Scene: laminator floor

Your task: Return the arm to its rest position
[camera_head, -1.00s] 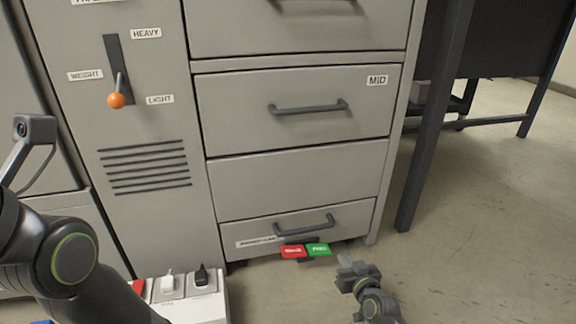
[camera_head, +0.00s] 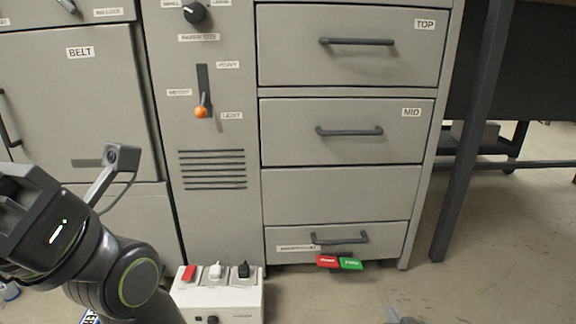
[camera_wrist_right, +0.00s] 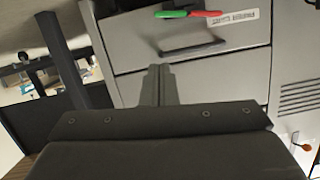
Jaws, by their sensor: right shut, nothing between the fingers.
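A white switch box (camera_head: 250,300) stands in front. A dark table leg (camera_head: 462,170) stands right. Floor at lower right is clear.

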